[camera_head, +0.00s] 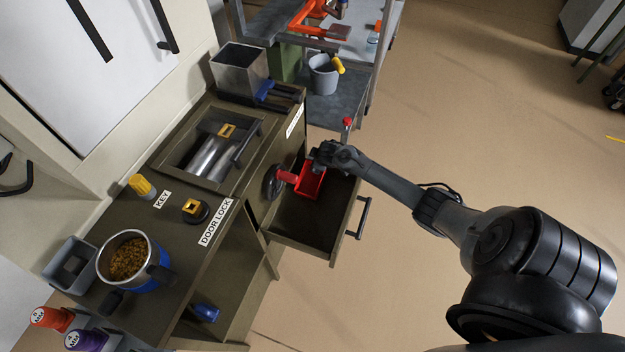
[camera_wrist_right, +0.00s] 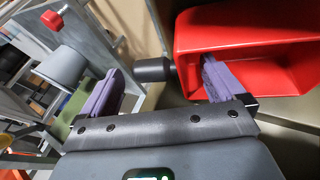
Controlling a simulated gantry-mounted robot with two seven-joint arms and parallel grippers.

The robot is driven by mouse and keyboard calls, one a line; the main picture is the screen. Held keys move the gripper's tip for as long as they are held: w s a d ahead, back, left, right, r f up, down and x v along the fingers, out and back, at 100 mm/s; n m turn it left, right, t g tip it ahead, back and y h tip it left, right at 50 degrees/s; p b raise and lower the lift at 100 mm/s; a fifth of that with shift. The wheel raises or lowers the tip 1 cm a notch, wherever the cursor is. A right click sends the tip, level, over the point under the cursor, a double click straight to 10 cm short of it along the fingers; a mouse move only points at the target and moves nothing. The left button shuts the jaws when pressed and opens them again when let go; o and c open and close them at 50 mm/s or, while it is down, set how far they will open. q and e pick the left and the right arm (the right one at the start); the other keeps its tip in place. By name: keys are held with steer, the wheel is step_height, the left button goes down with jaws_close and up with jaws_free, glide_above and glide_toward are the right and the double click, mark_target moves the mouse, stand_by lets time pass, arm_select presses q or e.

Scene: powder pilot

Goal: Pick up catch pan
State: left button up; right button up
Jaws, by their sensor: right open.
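The red catch pan (camera_head: 311,184) is in the open drawer at the middle of the head view. It also shows large at the upper right of the right wrist view (camera_wrist_right: 245,30). My right gripper (camera_head: 322,160) is at the pan's upper end in the head view. In the right wrist view its fingers (camera_wrist_right: 160,87) are spread apart, with one finger overlapping the pan's hollow and the other outside it. A dark cylinder (camera_wrist_right: 152,70) shows between them beside the pan. I cannot tell whether the fingers touch the pan. My left gripper is not in view.
The open drawer (camera_head: 300,225) has a dark handle (camera_head: 357,217) on its front. A dark round knob with a red grip (camera_head: 273,182) is beside the pan. A bowl of brown granules (camera_head: 127,258) stands on the counter. A grey bucket (camera_head: 323,75) is behind.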

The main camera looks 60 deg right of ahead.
steer(key=shift+w+d+f, duration=0.15)
steer(key=shift+w+f, duration=0.05)
steer(key=shift+f, duration=0.2)
steer(key=c, duration=1.6)
steer(key=shift+r, duration=0.2)
step_height(320, 180, up, 12)
steer(key=p, duration=0.5)
steer(key=shift+p, duration=0.35)
steer(key=shift+c, duration=0.9)
steer(key=s+a+p, duration=0.3)
steer(key=s+a, duration=0.9)
steer(key=s, duration=0.1)
steer(key=shift+a+f+p, duration=0.15)
steer(key=shift+f+p, duration=0.05)
steer(key=shift+p, duration=0.15)
